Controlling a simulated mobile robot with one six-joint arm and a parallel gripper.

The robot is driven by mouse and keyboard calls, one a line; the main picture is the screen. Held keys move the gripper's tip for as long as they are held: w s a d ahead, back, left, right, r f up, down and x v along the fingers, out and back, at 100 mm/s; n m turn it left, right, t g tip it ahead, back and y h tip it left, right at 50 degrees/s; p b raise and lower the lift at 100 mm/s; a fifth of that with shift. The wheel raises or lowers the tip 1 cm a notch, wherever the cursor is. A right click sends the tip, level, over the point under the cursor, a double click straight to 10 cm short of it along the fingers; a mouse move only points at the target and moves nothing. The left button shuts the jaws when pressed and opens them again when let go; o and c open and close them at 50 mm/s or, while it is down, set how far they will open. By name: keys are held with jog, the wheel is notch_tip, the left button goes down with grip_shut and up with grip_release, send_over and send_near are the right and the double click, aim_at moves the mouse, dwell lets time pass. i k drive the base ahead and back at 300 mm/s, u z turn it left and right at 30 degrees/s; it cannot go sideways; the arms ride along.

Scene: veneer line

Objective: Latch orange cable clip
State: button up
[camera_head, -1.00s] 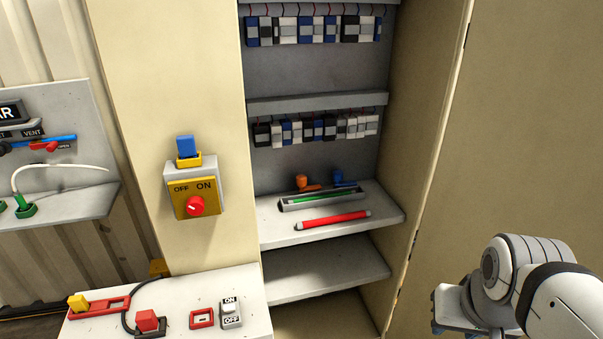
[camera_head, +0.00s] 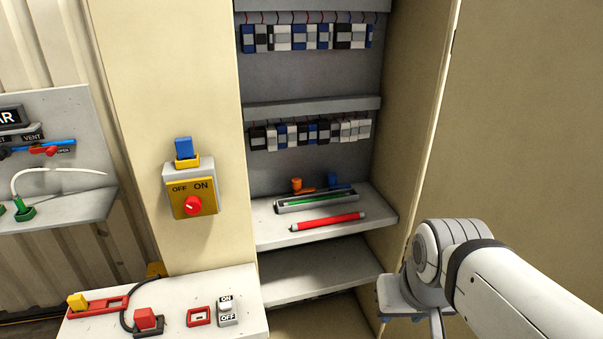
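A small orange piece (camera_head: 297,184), which looks like the orange cable clip, stands at the back of the cabinet's middle shelf, behind a grey tray. A low orange part extends right from its base, but its latch state is too small to tell. A similar blue piece (camera_head: 333,180) stands to its right. My gripper (camera_head: 403,308) is at the lower right, in front of the cabinet's right side and well apart from the clip. My arm partly hides it, and its finger opening cannot be made out.
The grey tray (camera_head: 285,208) holds a green rod, with a red rod (camera_head: 328,221) in front. The cabinet's right wall (camera_head: 412,130) stands between the shelf and the open door panel. A switch box (camera_head: 190,190) and a white bench (camera_head: 170,315) are at left.

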aim_at(296, 183)
jog(key=z, duration=0.05)
jog(key=i, duration=0.95)
jog(key=u, duration=0.1)
